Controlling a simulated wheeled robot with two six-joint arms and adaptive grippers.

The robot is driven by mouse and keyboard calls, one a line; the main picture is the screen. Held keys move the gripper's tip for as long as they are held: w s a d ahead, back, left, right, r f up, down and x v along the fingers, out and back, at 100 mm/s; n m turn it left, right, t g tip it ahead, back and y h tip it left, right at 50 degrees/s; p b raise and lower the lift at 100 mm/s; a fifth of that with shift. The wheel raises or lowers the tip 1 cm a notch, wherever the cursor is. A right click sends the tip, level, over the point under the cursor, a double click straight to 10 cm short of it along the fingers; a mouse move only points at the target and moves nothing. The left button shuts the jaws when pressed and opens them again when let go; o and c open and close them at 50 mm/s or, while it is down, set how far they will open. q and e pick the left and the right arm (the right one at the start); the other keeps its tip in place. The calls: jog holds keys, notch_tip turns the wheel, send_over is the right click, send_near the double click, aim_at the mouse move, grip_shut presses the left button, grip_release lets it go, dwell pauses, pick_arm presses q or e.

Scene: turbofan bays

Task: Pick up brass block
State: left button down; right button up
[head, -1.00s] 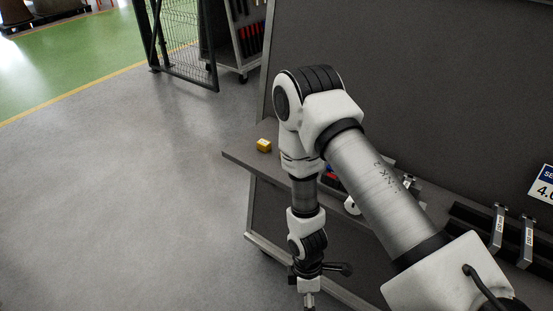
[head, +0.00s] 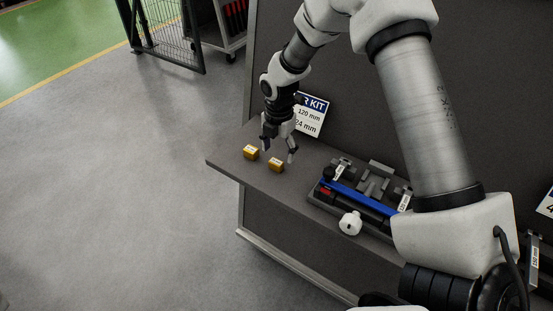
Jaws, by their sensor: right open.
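Two small brass blocks with pale labels sit on the left end of the grey shelf (head: 228,160). One brass block (head: 250,152) is farther left, near the shelf's end. The other brass block (head: 276,165) is just right of it and a little nearer. My right gripper (head: 278,156) points down above the shelf with its fingers spread and nothing between them. It is close to the right-hand block; whether it touches the block I cannot tell. My left gripper is not in the picture.
A tray with a blue bar and grey fixtures (head: 370,184) stands on the shelf to the right, with a white round part (head: 350,223) at its front. A kit sign (head: 311,115) stands behind the gripper. The floor at left is clear.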

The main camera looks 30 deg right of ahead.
aim_at(276, 162)
jog(key=shift+s+a+f+p, duration=0.2)
jog(key=shift+s+f+p, duration=0.15)
jog(key=shift+f, duration=0.4)
jog(key=f, duration=0.1)
jog(key=w+f, duration=0.1)
jog(key=f, duration=0.1)
jog(key=shift+w+f, duration=0.1)
jog(key=shift+w, duration=0.15)
jog(key=shift+w+f, duration=0.2)
jog(key=shift+w, duration=0.1)
jog(key=shift+s+r, duration=0.3)
jog(key=shift+s, duration=0.05)
jog(key=c, duration=0.5)
jog(key=shift+s+r, duration=0.1)
jog(key=shift+s, duration=0.1)
jog(key=c, duration=0.5)
grip_shut()
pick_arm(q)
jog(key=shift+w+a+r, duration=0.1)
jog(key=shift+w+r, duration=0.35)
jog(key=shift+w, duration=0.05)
pick_arm(e)
jog(key=shift+w, duration=0.15)
